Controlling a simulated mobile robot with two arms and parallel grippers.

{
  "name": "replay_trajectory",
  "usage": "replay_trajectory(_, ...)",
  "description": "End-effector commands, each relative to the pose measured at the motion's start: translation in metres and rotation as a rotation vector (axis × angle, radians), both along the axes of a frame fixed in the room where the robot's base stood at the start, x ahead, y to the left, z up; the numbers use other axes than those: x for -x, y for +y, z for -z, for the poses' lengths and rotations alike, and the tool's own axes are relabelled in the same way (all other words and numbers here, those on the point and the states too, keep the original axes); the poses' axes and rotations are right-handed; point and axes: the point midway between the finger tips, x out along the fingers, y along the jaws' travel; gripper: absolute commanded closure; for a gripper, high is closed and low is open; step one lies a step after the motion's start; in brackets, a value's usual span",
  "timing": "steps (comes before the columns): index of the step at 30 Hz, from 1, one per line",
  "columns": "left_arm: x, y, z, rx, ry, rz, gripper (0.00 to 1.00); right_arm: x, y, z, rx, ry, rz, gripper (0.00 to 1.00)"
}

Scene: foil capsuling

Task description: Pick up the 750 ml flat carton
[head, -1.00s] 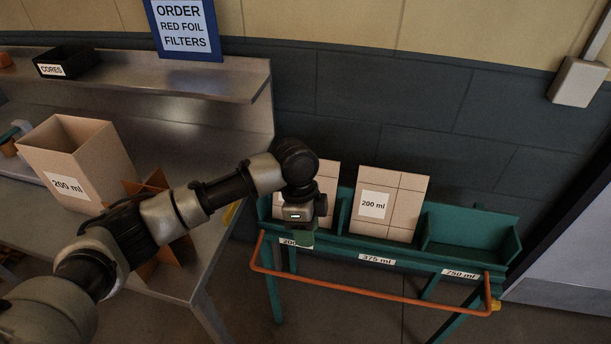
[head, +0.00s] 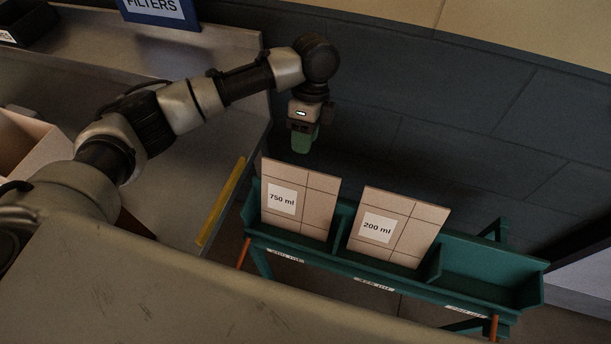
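The 750 ml flat carton (head: 298,208) is a beige panel with a white "750 ml" label. It stands tilted in the left compartment of the green rack (head: 461,297). My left gripper (head: 301,150) hangs above and behind the carton's top edge, pointing down, apart from it. Its green fingers show, but I cannot tell whether they are open or shut. A second flat carton (head: 406,220), labelled "200 ml", stands in the middle compartment. My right gripper is not in view.
The rack's right compartment (head: 490,275) is empty. A metal bench (head: 190,110) stands at the left, with an open carton (head: 28,150) on it. A yellow strip (head: 221,203) runs along the bench edge. A dark wall (head: 440,120) stands behind the rack.

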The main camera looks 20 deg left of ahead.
Motion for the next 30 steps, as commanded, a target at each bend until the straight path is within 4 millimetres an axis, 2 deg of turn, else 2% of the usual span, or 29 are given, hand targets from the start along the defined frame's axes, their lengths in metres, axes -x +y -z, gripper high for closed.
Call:
replay_trajectory(2,0.002,0.0,0.004,-0.001,0.002,0.0,0.62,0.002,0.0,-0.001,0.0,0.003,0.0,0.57)
replay_trajectory(10,0.016,0.0,0.042,-0.001,0.003,0.0,0.62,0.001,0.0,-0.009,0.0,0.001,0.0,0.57)
replay_trajectory(17,0.022,-0.001,0.059,0.0,0.002,0.0,0.62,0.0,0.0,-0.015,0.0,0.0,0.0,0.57)
replay_trajectory(24,0.032,-0.003,0.092,-0.001,0.003,-0.001,0.62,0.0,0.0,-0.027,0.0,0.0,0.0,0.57)
replay_trajectory(30,0.035,-0.003,0.103,-0.001,0.0,0.0,0.62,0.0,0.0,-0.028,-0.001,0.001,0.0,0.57)
